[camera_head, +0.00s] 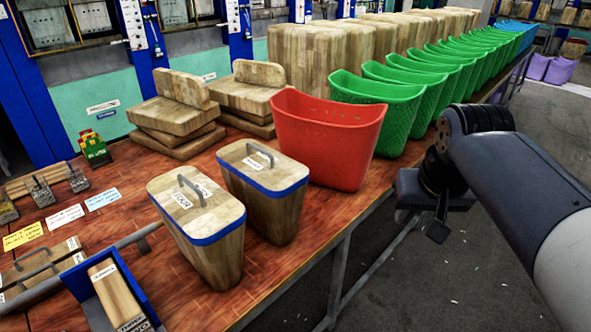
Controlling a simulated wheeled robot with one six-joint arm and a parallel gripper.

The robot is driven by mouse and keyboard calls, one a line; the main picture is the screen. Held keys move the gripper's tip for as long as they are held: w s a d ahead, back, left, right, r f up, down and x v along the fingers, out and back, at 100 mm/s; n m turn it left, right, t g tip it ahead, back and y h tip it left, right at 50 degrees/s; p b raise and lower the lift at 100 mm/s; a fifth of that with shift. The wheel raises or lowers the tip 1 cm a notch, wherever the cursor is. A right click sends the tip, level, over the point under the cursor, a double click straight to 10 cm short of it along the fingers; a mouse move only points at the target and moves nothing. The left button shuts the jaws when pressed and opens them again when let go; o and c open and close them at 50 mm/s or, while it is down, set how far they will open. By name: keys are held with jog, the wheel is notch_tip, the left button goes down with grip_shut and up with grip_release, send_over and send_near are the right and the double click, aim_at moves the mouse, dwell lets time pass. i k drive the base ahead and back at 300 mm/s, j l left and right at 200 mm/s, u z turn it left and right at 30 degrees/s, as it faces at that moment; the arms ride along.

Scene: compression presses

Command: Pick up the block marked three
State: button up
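Two tapered wooden blocks with blue bands and metal top handles stand upright on the red-brown wooden table. The nearer block (215,256) has a white label that seems to read "FOUR". The block behind it to the right (280,212) has a small white label by its handle, too small to read, so I cannot tell whether it is marked three. My gripper (438,228) hangs at the right, beyond the table's front edge and apart from both blocks. Its fingers are small and dark, and I cannot tell whether they are open. I see nothing held in it.
A red bin (325,140) stands just behind the blocks, with a row of green bins (378,103) beyond. Stacked wooden pieces (178,118) lie at the back left. A blue holder (85,290) and metal rail are at the front left. Open floor lies right of the table.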

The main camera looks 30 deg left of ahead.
aim_at(271, 186)
jog(key=i+u, duration=0.5)
jog(key=i+l+u, duration=0.25)
jog(key=i+u, duration=0.2)
jog(key=i, duration=0.15)
jog(key=i+u, duration=0.75)
jog(key=k, duration=0.1)
